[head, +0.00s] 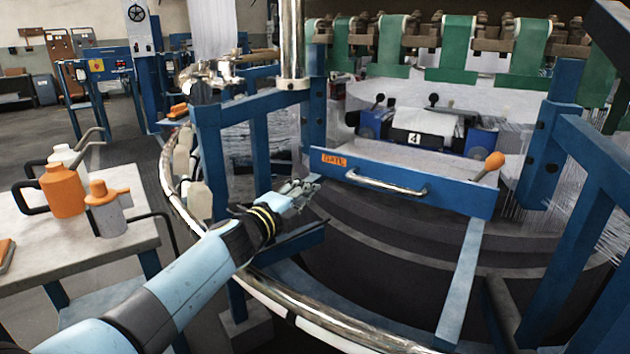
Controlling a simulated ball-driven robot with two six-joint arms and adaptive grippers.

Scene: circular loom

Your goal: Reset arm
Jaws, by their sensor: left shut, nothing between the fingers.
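My left gripper (303,188) is at the end of the light blue arm that comes in from the lower left. It is shut and empty, just left of the blue gate (450,194) of the circular loom, near the gate's left end. I cannot tell whether it touches the frame there. The gate carries an orange "GATE" label (334,160), a chrome handle (385,184) and an orange-knobbed lever (489,165) at its right end. The gate spans the opening between blue posts. My right gripper is not in view.
A table (75,240) at left holds an orange jug (62,190) and a grey can with an orange top (106,210). A curved chrome rail (330,312) runs below my arm. Blue posts (556,135) and green straps (458,45) stand around the loom.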

